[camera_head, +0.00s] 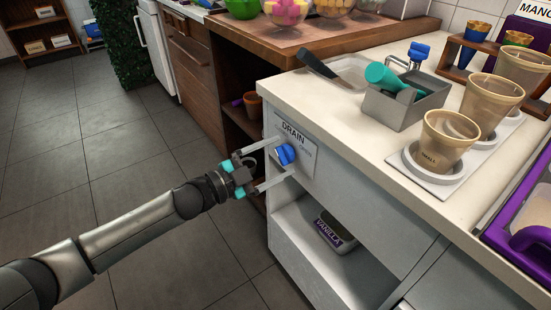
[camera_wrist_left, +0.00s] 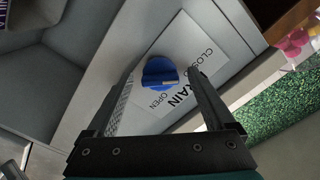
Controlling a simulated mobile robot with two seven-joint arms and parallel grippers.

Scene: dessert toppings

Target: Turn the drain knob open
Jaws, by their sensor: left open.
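The blue drain knob (camera_head: 286,154) is on a white plate labelled DRAIN (camera_head: 308,152) on the front of the white counter. It also shows in the left wrist view (camera_wrist_left: 159,73), where the plate reads CLOSED and OPEN beside it. My left gripper (camera_head: 279,162) is open, its two fingers reaching toward the plate. In the left wrist view the knob lies between the open fingers, near their tips; I cannot tell whether either finger touches it. My right gripper is in neither view.
Above the knob the counter (camera_head: 292,91) holds a grey metal container (camera_head: 400,106) with a teal-handled tool, and several brown cups stand at right. A vanilla tub (camera_head: 334,232) is on the open shelf below. Open floor lies left of the counter.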

